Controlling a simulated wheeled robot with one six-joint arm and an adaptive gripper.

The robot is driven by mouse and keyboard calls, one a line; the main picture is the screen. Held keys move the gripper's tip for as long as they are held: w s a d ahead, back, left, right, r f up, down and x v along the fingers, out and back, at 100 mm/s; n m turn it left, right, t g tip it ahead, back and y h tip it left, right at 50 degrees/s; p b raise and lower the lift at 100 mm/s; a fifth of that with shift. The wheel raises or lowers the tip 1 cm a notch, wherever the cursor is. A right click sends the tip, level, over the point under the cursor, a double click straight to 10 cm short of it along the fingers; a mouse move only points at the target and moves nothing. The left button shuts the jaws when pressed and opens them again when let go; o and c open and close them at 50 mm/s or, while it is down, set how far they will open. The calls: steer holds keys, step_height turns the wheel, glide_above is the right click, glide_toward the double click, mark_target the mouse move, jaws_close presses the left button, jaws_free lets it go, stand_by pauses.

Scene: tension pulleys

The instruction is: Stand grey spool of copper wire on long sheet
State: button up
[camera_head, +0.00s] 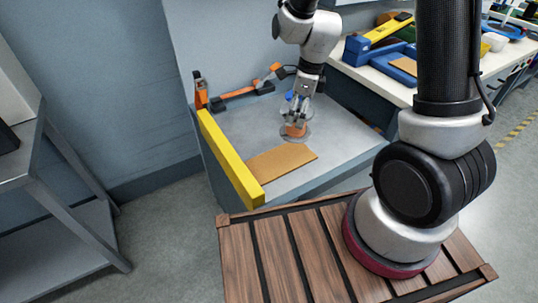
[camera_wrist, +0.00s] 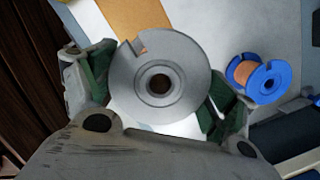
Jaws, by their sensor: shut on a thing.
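The grey spool of copper wire (camera_head: 294,137) is at my gripper (camera_head: 297,122), over the grey tabletop. In the wrist view the spool's grey flange (camera_wrist: 188,66) faces the camera, with a dark centre hole and a bit of copper showing at a notch. My gripper (camera_wrist: 158,92) is shut on the spool, with green-padded fingers on either side. I cannot tell whether the spool touches the table. The long tan sheet (camera_head: 282,162) lies flat, nearer the front and left of the spool; part of it shows in the wrist view (camera_wrist: 138,14).
A blue spool of copper wire (camera_wrist: 268,82) stands near my gripper. A yellow bar (camera_head: 230,160) runs along the table's left edge beside the sheet. An orange and black clamp (camera_head: 240,92) lies at the back. The table's right front (camera_head: 345,150) is clear.

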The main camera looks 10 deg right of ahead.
step_height(320, 180, down, 9)
steer(key=shift+r, duration=0.1)
stand_by(0.3)
steer(key=o, duration=1.4)
steer(key=shift+f, duration=0.2)
